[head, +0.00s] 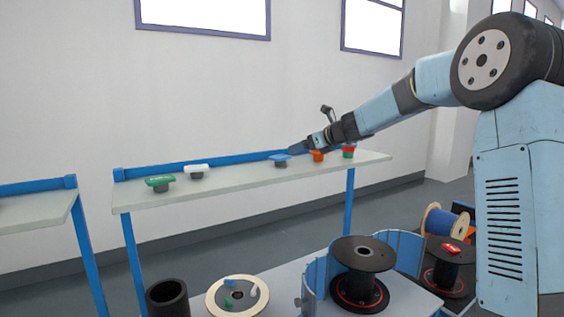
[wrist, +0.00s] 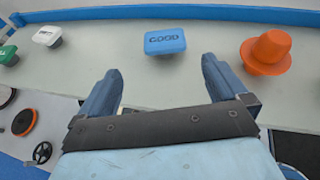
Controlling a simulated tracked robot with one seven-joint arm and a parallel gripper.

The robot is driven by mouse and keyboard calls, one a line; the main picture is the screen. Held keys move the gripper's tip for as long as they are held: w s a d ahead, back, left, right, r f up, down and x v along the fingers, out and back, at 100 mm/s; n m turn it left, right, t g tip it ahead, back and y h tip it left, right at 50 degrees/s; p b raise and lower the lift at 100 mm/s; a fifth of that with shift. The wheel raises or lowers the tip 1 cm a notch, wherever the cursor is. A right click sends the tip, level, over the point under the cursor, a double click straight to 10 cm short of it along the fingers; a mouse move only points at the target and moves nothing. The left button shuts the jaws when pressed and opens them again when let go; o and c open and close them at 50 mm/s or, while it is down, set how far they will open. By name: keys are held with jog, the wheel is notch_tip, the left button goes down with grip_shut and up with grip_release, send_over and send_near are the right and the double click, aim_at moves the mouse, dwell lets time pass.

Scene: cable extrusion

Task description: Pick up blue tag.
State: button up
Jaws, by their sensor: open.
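The blue tag (head: 280,159) lies flat on a dark round base on the long shelf table, right of its middle in the head view. In the wrist view the blue tag (wrist: 165,42) shows dark lettering and sits ahead of my gripper, between the lines of its two fingers. My gripper (wrist: 160,80) is open and empty, with a finger on either side and the tag beyond the tips. In the head view my gripper (head: 298,150) is just right of the tag; whether it touches cannot be told there.
An orange knob-like piece (wrist: 266,53) stands right of the tag, and a red and green piece (head: 348,151) is farther right. A white tag (head: 197,171) and a green tag (head: 160,183) stand to the left. A blue rail (head: 215,163) runs along the table's back edge. Spools (head: 362,270) stand in front.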

aim_at(281, 156)
jog(key=shift+w, duration=0.45)
jog(key=shift+w+a+f+m, duration=0.2)
jog(key=shift+w+a+m, duration=0.05)
jog(key=shift+m, duration=0.05)
jog(key=x, duration=0.7)
jog(key=shift+w+a, duration=0.25)
jog(key=shift+f+x, duration=0.2)
jog(key=shift+x, duration=1.15)
jog(key=shift+f+x, duration=0.15)
jog(key=shift+x, duration=1.2)
jog(key=shift+s+d, duration=0.1)
jog(key=shift+d, duration=0.05)
jog(key=shift+c, duration=0.3)
jog(key=c, duration=0.7)
